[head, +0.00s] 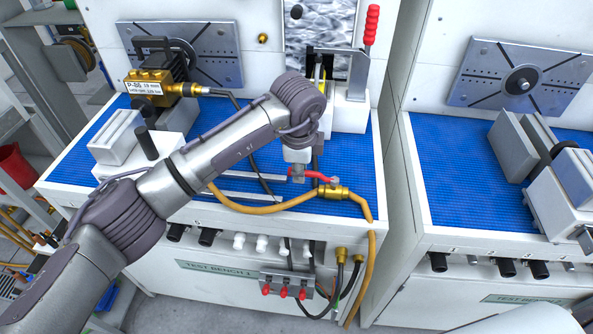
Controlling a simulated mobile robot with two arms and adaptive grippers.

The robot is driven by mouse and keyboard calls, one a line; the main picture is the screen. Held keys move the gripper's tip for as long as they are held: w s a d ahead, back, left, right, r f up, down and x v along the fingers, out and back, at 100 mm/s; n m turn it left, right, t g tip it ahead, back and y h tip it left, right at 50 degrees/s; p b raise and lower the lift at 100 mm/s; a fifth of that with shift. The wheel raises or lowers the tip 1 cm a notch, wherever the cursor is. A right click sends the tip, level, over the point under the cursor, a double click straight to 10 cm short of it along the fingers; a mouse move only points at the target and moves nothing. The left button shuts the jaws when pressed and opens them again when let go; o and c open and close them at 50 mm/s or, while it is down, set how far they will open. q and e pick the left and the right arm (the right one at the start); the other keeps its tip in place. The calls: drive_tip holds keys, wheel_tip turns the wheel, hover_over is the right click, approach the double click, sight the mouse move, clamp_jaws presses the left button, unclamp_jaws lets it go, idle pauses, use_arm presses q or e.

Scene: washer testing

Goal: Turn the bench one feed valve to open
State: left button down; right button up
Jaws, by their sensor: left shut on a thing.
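The feed valve on test bench 1 is a small brass body (333,192) in a yellow hose line near the bench's front edge. Its red lever (318,176) points left from the valve, roughly along the hose. My left gripper (297,172) comes down from above and is shut on the lever's left end. My wrist hides part of the gripper and the blue mat behind it. My right gripper is not in view.
The yellow hose (262,207) runs left of the valve and drops over the front edge at right. A brass pump (150,84) stands at the back left. A red-handled toggle clamp (371,25) stands behind the valve. Test bench 2 (450,200) is at right.

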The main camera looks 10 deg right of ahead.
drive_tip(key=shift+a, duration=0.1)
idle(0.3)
use_arm(q)
drive_tip(key=c, duration=1)
unclamp_jaws()
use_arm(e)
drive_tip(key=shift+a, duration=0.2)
use_arm(q)
drive_tip(key=shift+r, duration=0.1)
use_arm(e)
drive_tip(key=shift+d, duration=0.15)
use_arm(q)
drive_tip(key=shift+s+r, duration=0.1)
drive_tip(key=shift+r, duration=0.25)
wheel_tip(320, 180, up, 11)
drive_tip(key=s, duration=0.2)
drive_tip(key=shift+a, duration=0.4)
drive_tip(key=shift+f, duration=0.1)
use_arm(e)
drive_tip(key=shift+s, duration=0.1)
